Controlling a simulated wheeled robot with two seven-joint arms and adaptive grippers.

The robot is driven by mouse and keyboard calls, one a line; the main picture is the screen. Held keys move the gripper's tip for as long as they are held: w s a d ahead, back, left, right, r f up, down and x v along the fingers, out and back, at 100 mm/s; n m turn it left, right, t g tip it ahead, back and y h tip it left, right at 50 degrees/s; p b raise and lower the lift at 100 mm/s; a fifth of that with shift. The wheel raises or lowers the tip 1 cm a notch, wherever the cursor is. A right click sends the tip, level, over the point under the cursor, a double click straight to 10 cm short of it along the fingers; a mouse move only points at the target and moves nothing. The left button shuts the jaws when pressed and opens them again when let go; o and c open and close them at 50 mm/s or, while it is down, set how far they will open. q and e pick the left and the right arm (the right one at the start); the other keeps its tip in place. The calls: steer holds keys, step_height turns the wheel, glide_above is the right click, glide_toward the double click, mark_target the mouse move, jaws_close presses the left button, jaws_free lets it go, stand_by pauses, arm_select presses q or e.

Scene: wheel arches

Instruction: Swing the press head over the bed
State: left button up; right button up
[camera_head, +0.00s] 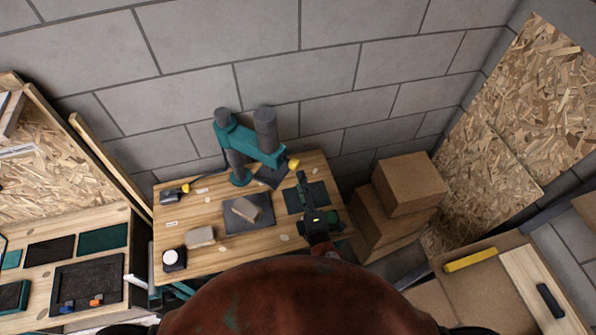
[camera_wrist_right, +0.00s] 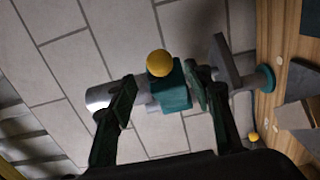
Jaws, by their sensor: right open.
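The press head (camera_head: 256,146) is a teal arm with grey cylinders, on a post with a round teal foot at the back of the bench. A yellow knob (camera_head: 293,163) sticks out at its right end. A dark flat plate (camera_head: 270,177) hangs below it. The likely bed, a dark grey slab (camera_head: 240,224) with a tan block on it, lies in front, not under the head. My right gripper (camera_head: 302,180) is right of the head. In the wrist view its open fingers (camera_wrist_right: 165,95) straddle the teal end and yellow knob (camera_wrist_right: 159,63); contact is unclear. My left gripper is not in view.
Cardboard boxes (camera_head: 410,183) stand at the right. A block wall (camera_head: 200,60) rises close behind.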

steer(key=shift+v, duration=1.95)
